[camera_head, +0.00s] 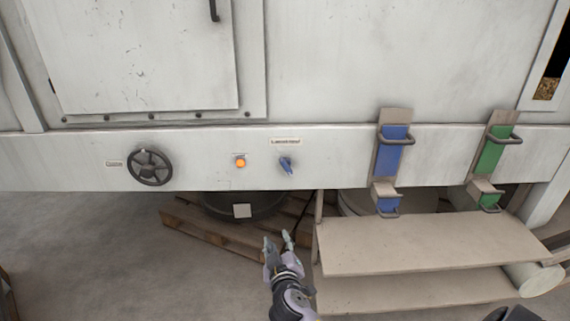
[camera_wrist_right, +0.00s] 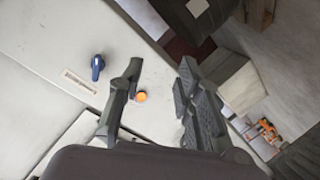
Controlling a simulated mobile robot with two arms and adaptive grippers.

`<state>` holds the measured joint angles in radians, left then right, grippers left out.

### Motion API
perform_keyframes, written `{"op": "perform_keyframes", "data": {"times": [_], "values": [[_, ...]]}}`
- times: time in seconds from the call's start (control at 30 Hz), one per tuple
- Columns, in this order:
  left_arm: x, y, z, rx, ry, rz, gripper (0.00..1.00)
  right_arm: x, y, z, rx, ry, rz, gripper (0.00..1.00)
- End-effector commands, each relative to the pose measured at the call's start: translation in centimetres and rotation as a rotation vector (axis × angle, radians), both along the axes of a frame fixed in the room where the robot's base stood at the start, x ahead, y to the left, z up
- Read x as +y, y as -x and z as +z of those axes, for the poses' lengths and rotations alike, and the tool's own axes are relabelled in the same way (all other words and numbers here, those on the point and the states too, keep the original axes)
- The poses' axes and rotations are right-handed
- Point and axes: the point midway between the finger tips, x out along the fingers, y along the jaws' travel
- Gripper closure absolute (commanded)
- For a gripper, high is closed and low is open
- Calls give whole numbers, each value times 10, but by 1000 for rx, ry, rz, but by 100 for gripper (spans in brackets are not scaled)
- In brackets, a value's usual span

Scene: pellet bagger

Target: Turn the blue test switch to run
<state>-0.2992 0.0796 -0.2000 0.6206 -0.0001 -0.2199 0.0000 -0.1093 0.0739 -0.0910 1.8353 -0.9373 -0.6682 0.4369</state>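The blue test switch (camera_head: 287,165) is a small blue rotary knob on the white machine's front rail, under a small label plate. Its handle is tilted. It also shows in the right wrist view (camera_wrist_right: 97,67), left of the fingers. My right gripper (camera_head: 278,240) is below the switch in the head view, apart from it, with its fingers spread and nothing between them. The open fingers also show in the right wrist view (camera_wrist_right: 160,85). My left gripper is not in view.
An orange button (camera_head: 240,162) sits left of the switch, and a dark handwheel (camera_head: 150,167) farther left. Blue (camera_head: 391,150) and green (camera_head: 492,152) handled slides are to the right. A beige step (camera_head: 420,245) stands below them, with a wooden pallet (camera_head: 215,232) on the floor.

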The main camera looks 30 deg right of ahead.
Motion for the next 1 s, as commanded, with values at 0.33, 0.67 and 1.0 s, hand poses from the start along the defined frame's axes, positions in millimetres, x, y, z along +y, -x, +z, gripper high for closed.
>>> {"op": "perform_keyframes", "data": {"times": [0.33,0.67,1.0], "values": [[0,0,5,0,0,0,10,-27,3,115,-223,53,-104,68],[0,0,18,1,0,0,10,-58,-49,117,-220,57,-102,68],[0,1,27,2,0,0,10,-96,-110,114,-219,53,-102,68]]}}
